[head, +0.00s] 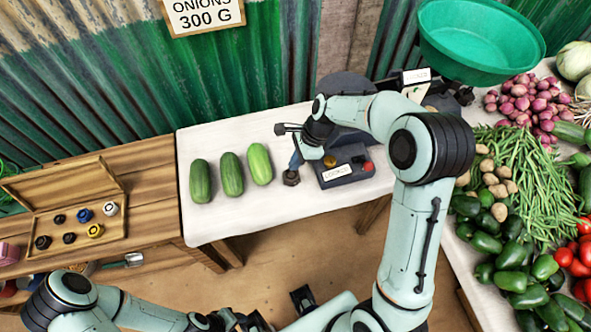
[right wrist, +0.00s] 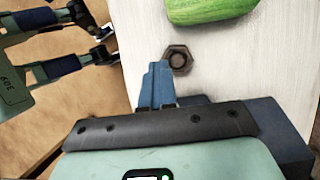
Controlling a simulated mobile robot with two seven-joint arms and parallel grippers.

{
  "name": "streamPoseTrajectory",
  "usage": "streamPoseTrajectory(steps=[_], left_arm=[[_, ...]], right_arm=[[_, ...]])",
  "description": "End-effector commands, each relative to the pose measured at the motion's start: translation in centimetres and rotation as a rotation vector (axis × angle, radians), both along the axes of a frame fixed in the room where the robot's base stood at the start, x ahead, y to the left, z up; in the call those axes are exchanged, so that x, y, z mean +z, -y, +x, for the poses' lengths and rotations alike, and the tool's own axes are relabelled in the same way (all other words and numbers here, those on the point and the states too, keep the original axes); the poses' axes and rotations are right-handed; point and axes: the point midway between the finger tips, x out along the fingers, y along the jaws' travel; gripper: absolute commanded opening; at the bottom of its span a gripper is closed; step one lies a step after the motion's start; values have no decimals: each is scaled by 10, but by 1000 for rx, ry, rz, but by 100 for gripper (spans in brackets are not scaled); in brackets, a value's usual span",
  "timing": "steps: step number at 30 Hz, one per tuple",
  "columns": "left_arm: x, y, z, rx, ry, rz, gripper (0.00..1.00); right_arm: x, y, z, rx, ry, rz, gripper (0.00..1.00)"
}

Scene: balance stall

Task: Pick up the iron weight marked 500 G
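A small dark hexagonal iron weight (head: 291,178) stands on the white table, just left of the grey scale; no mark is legible on it. In the right wrist view the weight (right wrist: 179,60) shows a round recess in its top. My right gripper (head: 296,163) points down right at the weight. Its blue fingertips (right wrist: 158,68) look closed together and empty, beside the weight's lower left edge in the wrist view; I cannot tell whether they touch. My left gripper (right wrist: 106,44) is away from the table with its fingers apart, empty.
Green cucumbers (head: 232,174) lie left of the weight. The scale (head: 345,167) stands close on its right. An open wooden box (head: 75,222) with several small weights is at the left. Vegetables and a green basin (head: 482,45) fill the right side. The table's front left is clear.

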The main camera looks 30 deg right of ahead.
Motion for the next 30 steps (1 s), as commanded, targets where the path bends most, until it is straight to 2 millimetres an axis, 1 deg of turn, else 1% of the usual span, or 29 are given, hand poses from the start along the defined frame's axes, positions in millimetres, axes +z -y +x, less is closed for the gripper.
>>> streamPoseTrajectory(steps=[1,3,6,10,16,26,29,30], left_arm=[[5,0,2,0,2,0,43],[8,0,4,0,4,0,43],[12,0,6,0,7,0,43],[16,0,8,0,9,0,43],[18,0,9,0,10,0,43],[18,0,9,0,10,0,43],[18,0,9,0,10,0,43],[18,0,9,0,10,0,43]], right_arm=[[19,0,2,1,9,-1,0],[38,0,2,1,9,0,0],[61,0,2,1,9,-1,0],[84,0,2,0,7,0,0],[99,0,1,0,4,-1,0],[102,0,1,-1,4,-1,0],[102,0,1,0,5,0,30],[102,0,1,0,5,0,43]])
